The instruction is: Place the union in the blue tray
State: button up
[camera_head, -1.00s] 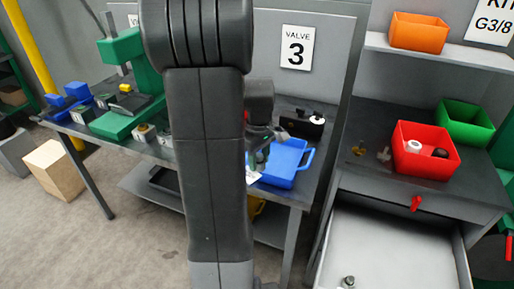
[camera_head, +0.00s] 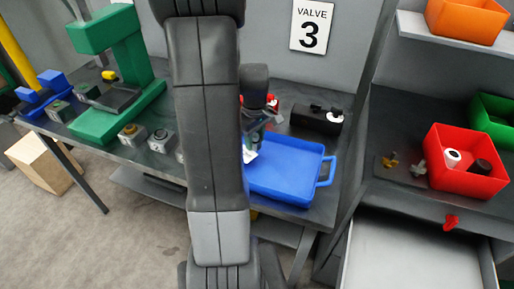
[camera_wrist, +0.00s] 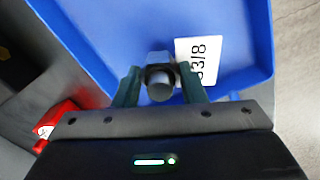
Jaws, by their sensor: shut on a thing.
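The blue tray (camera_head: 285,185) lies on the workbench right of my arm, with its handle on the right side. In the wrist view the blue tray (camera_wrist: 235,30) fills much of the picture, with a white label printed 3/8 (camera_wrist: 198,60). My gripper (camera_wrist: 160,88) has its green fingers shut on the union (camera_wrist: 160,72), a grey metal fitting with a round end facing the camera. The union is over the tray floor; I cannot tell whether it touches it. In the head view my arm hides most of the gripper and the union.
A black valve body (camera_head: 316,119) stands behind the tray. A green press (camera_head: 120,80) and several small metal blocks stand at the left. On the right bench are a red bin (camera_head: 466,165) with fittings and two loose fittings beside it. An open drawer (camera_head: 415,260) is below.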

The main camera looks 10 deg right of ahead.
aim_at(255, 149)
jog(key=shift+f, duration=2.25)
jog(key=shift+f, duration=0.1)
jog(key=o, duration=1.1)
jog(key=shift+c, duration=0.2)
jog(key=shift+w+r, duration=0.1)
jog(key=shift+r, duration=0.55)
notch_tip(255, 149, up, 11)
